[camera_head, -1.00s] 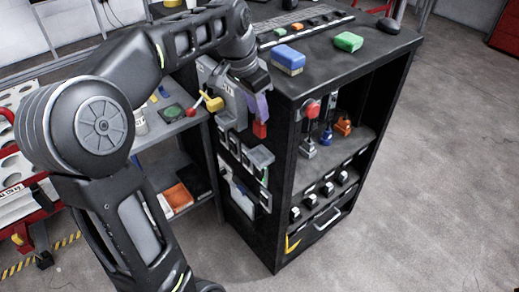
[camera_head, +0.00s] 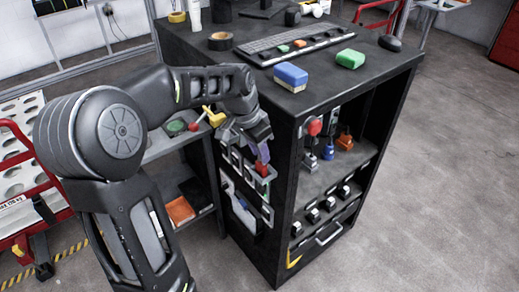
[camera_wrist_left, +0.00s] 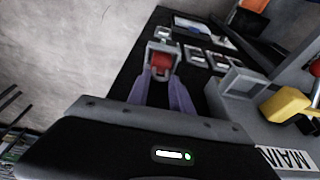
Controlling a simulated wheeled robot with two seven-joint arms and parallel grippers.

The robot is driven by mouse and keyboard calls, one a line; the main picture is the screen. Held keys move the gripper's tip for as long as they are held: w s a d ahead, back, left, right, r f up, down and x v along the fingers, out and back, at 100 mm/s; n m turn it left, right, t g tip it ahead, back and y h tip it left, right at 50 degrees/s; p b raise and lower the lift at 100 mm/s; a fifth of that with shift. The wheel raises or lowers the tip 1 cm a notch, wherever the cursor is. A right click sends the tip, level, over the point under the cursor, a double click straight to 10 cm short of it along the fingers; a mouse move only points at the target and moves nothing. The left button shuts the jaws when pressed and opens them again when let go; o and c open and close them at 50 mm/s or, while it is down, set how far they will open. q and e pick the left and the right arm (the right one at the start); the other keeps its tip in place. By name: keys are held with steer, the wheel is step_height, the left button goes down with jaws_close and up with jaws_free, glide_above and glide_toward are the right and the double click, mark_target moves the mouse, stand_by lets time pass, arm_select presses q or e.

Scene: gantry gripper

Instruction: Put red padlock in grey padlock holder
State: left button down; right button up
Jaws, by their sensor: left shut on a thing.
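The red padlock (camera_head: 262,169) is between the purple fingers of my left gripper (camera_head: 262,155), at the left side of the black cabinet. In the left wrist view the red padlock (camera_wrist_left: 161,63) shows at the fingertips of my left gripper (camera_wrist_left: 163,76), which is shut on it. A grey padlock holder (camera_wrist_left: 151,48) frames the padlock there; it also shows in the head view (camera_head: 266,188). I cannot tell how deep the padlock sits in it. The padlock's shackle is hidden. My right gripper is in neither view.
More grey holders (camera_wrist_left: 219,62) sit beside this one on the cabinet side. A yellow handle (camera_wrist_left: 286,106) is near my left gripper. The floor right of the cabinet is clear.

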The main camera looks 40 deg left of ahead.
arm_select(q)
steer(key=shift+f, duration=0.15)
steer(key=c, duration=1.1)
jaws_free()
steer(key=shift+c, duration=0.2)
steer(key=d+v, duration=0.1)
steer(key=v, duration=1.1)
steer(key=shift+a+b, duration=0.35)
steer(key=shift+a, duration=0.2)
steer(key=shift+s, duration=0.1)
